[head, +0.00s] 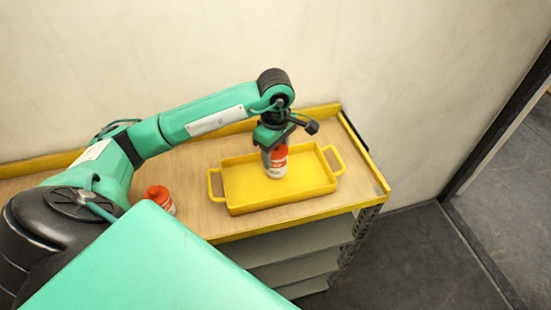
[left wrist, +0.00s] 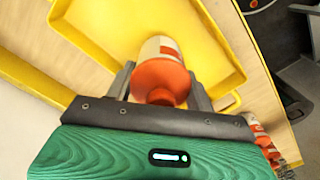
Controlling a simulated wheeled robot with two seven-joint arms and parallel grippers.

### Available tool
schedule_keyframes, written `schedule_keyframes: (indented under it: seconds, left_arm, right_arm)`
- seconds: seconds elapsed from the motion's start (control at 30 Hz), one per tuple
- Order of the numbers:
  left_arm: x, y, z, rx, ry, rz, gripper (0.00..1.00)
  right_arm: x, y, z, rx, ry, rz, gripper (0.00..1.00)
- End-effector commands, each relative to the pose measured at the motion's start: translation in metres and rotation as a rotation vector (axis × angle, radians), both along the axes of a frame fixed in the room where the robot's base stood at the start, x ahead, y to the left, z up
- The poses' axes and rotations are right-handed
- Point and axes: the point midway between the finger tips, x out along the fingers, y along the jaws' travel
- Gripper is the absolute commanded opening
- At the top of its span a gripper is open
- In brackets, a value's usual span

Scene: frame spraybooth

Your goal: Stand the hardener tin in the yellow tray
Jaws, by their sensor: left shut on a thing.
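The held tin (head: 277,164), white with an orange-red band and cap, is upright inside the outline of the yellow tray (head: 292,200). I take it for the hardener tin; its label is too small to read. My left gripper (head: 274,150) points down and is shut on it near the top. In the left wrist view, the tin (left wrist: 161,80) sits between the two fingers (left wrist: 160,88), with the tray floor (left wrist: 100,30) behind it. I cannot tell whether its base touches that floor. My right gripper is not in view.
A similar orange-capped tin (head: 160,197) stands on the wooden bench top (head: 200,165), left of the tray, partly hidden by my body. It shows at the lower right of the left wrist view (left wrist: 264,143). The tray is otherwise empty. A yellow ledge (head: 322,110) runs along the back wall.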

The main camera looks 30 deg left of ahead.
Motion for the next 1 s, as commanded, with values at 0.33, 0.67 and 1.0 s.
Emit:
schedule_keyframes:
  seconds: [0.33, 0.67, 1.0]
  left_arm:
    - [-0.001, 0.000, -0.034, -0.001, 0.003, 0.001, 0.12]
    - [0.000, 0.000, -0.042, 0.001, -0.001, -0.001, 0.12]
    - [0.000, 0.000, -0.043, 0.000, 0.000, -0.001, 0.76]
  right_arm:
    - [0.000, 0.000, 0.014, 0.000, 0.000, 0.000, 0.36]
    - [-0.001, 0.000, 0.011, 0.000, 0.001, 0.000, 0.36]
    - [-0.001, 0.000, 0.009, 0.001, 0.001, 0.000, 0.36]
